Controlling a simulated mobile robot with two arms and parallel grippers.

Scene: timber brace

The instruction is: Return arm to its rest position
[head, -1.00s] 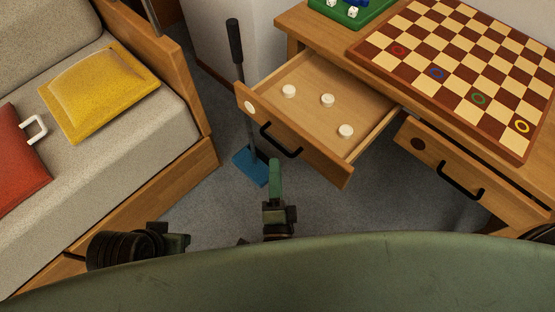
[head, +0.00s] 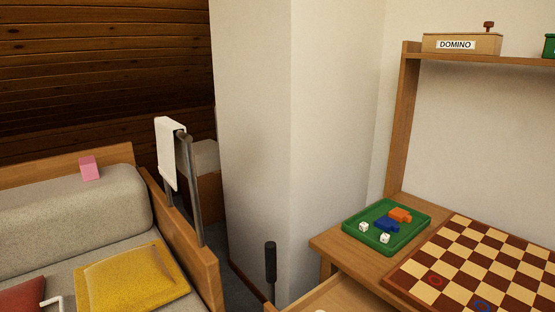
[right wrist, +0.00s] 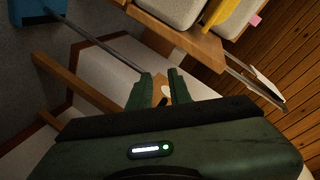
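My right gripper (right wrist: 160,84) shows in the right wrist view. Its two green fingers are apart, and I see nothing held between them. A small white thing and a dark thing show behind the gap, too small to make out. Neither gripper is in the head view now, and my left gripper is in no current view. The drawer (head: 335,294) of the desk is open at the bottom of the head view, mostly cut off by the frame edge.
A checkered board (head: 480,262) and a green tray (head: 352,232) with dice and blocks lie on the desk. A sofa (head: 75,215) with a yellow cushion (head: 135,277) stands left. A black-handled pole (head: 270,262) stands between them. A white towel (head: 167,152) hangs on a rail.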

